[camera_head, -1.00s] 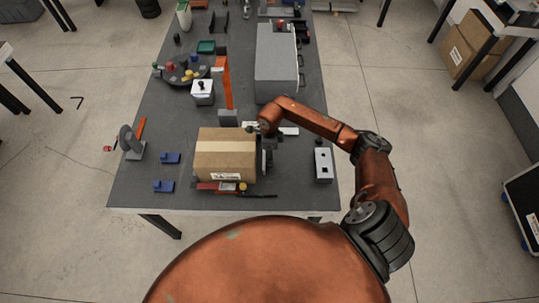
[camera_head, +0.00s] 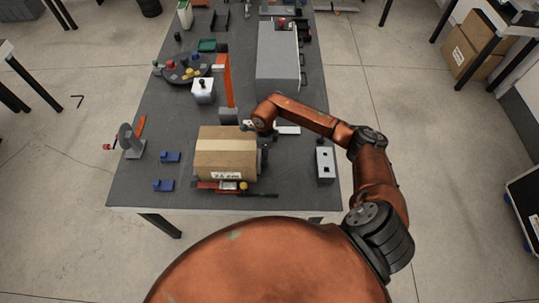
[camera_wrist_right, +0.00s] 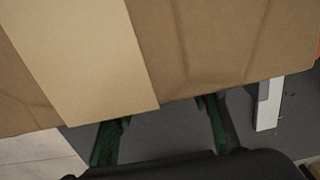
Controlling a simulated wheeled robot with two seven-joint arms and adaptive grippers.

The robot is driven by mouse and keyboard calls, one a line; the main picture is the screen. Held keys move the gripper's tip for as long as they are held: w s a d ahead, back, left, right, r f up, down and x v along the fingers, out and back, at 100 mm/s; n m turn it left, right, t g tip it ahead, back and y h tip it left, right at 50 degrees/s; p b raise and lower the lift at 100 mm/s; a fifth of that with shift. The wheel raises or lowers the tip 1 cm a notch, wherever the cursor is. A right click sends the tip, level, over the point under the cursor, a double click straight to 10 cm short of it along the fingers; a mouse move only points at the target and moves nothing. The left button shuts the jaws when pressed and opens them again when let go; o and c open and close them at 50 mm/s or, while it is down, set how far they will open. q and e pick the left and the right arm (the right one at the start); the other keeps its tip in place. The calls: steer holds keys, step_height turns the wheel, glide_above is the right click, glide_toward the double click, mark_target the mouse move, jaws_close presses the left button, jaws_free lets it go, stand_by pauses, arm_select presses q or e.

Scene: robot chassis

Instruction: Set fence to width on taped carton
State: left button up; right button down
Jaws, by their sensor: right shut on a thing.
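The taped carton (camera_head: 210,166) stands at the front of the grey table, a pale tape strip across its top and a "cm" label on its near face; its first digits are hard to read. The dark fence (camera_head: 262,158) is close against its right side, mostly hidden. My right gripper (camera_head: 263,143) reaches down at the carton's right side. In the right wrist view, the carton (camera_wrist_right: 215,45) hides the fingertips of the green fingers (camera_wrist_right: 162,135). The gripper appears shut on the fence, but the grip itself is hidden. My left gripper is out of view.
A red fixture part (camera_head: 212,185) shows along the carton's front edge. An orange upright (camera_head: 224,80) and a large grey box (camera_head: 278,60) stand behind.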

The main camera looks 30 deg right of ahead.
steer(key=c, duration=1.1)
jaws_free()
step_height(320, 180, up, 12)
